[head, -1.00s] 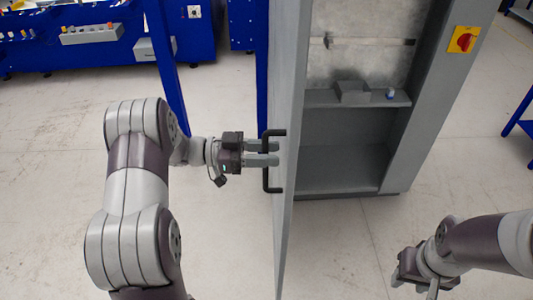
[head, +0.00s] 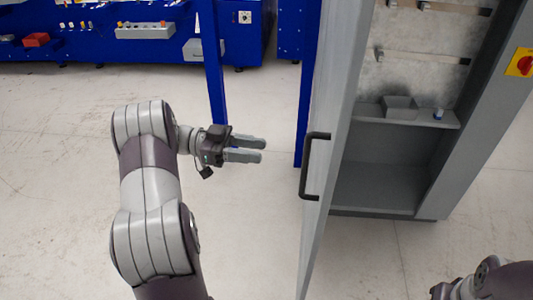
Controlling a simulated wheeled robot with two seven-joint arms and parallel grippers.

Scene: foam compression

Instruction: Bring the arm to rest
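My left gripper (head: 256,150) is in the middle of the head view, its fingers pointing right. The two fingers are a little apart with nothing between them. It is left of the black handle (head: 306,166) on the open grey cabinet door (head: 334,130), with clear floor between. My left arm comes up from the bottom left. My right gripper (head: 447,291) is at the bottom right edge, mostly cut off, so its fingers cannot be made out.
The open cabinet (head: 400,178) has a shelf with a grey block (head: 400,107) and a small blue-and-white item (head: 438,114). A red switch (head: 525,65) is on its side. Blue benches (head: 90,50) stand behind. The floor left of the door is free.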

